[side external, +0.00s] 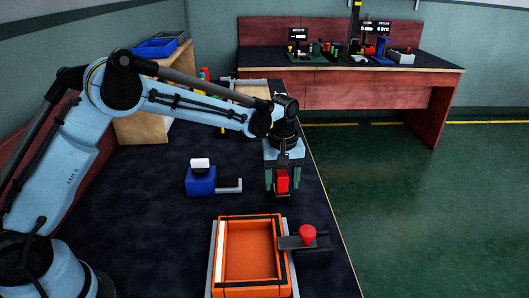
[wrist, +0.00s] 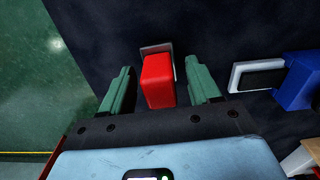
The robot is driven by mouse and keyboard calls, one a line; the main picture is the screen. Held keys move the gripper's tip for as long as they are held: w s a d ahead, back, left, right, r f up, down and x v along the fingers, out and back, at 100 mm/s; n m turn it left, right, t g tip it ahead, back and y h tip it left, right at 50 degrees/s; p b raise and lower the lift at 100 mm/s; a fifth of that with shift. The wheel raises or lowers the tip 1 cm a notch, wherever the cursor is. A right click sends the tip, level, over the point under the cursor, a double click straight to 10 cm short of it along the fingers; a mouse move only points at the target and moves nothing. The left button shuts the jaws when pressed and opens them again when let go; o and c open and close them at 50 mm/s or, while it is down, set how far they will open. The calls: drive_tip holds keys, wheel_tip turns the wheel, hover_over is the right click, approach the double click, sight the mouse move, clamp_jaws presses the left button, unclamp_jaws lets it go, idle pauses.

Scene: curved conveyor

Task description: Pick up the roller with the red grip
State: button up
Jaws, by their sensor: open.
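The red grip (side external: 282,181) of the roller shows between the fingers of my gripper (side external: 283,186) in the side view, above the dark table. In the wrist view the red grip (wrist: 158,82) stands between the two green fingers of my gripper (wrist: 166,88), with visible gaps on both sides. My gripper is open and points down around the grip. I cannot tell how deep the fingers reach beside it.
A blue block (side external: 201,182) with a white top and a grey plate stands left of my gripper. An orange tray (side external: 225,285) lies in front, with a red knob (side external: 307,232) on a black base beside it. The table's right edge is close to my gripper.

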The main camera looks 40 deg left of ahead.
drive_tip(key=shift+f, duration=0.2)
drive_tip(key=c, duration=1)
drive_tip(key=shift+c, duration=0.2)
drive_tip(key=shift+r, duration=0.55)
drive_tip(key=r, duration=0.2)
drive_tip(key=d+r, duration=0.1)
drive_tip(key=shift+s+r, duration=0.4)
drive_tip(key=s+d+r, duration=0.6)
drive_tip(key=d, duration=0.2)
drive_tip(key=shift+s+d, duration=0.15)
drive_tip(key=o, duration=0.5)
drive_tip(key=c, duration=0.3)
